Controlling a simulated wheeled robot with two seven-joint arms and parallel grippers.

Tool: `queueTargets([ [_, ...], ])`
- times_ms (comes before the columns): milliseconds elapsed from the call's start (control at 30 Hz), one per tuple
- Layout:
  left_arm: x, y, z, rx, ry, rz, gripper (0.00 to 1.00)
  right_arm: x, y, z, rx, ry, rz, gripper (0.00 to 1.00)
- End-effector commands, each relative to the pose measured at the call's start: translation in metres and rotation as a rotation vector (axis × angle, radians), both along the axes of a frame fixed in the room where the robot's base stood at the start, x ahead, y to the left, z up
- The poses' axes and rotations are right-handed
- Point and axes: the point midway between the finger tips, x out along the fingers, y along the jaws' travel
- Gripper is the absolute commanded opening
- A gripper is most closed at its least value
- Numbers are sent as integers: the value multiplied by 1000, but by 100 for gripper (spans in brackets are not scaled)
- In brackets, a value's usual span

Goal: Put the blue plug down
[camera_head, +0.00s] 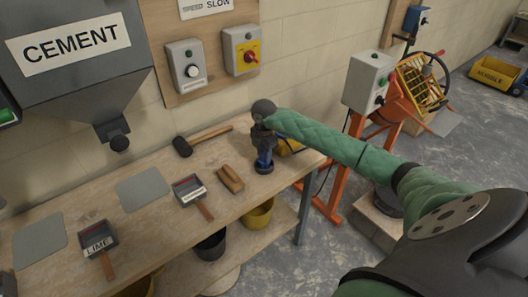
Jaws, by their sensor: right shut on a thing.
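The blue plug (264,158) is upright at the right end of the wooden bench (160,209), with a dark rounded base. My right gripper (263,146) points down over it and is shut on its upper part, which the fingers partly hide. The plug's base is at or just above the bench top; I cannot tell whether it touches. My right arm reaches in from the lower right. My left gripper is not in view.
A wooden float (230,179), a labelled scoop (191,191) and a mallet (202,138) lie left of the plug. A LIME scoop (98,243) lies further left. An orange mixer (385,105) stands right of the bench.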

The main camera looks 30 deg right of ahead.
Motion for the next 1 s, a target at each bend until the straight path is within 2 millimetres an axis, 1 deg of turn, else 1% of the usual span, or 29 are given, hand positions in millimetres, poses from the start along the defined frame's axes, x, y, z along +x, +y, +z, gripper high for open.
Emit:
queueTargets([
  [300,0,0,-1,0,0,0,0,0,0,-2,0,0,0,9],
  [433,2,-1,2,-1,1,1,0,0,0,-4,0,0,0,9],
  [467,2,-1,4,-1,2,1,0,0,0,-3,0,0,0,41],
  [533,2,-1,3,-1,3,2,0,0,0,-3,0,0,0,55],
  [567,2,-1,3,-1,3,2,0,0,0,-3,0,0,0,57],
  [967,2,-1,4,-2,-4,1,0,0,0,0,0,0,0,57],
  [1000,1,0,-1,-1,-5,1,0,0,0,1,0,0,0,57],
])
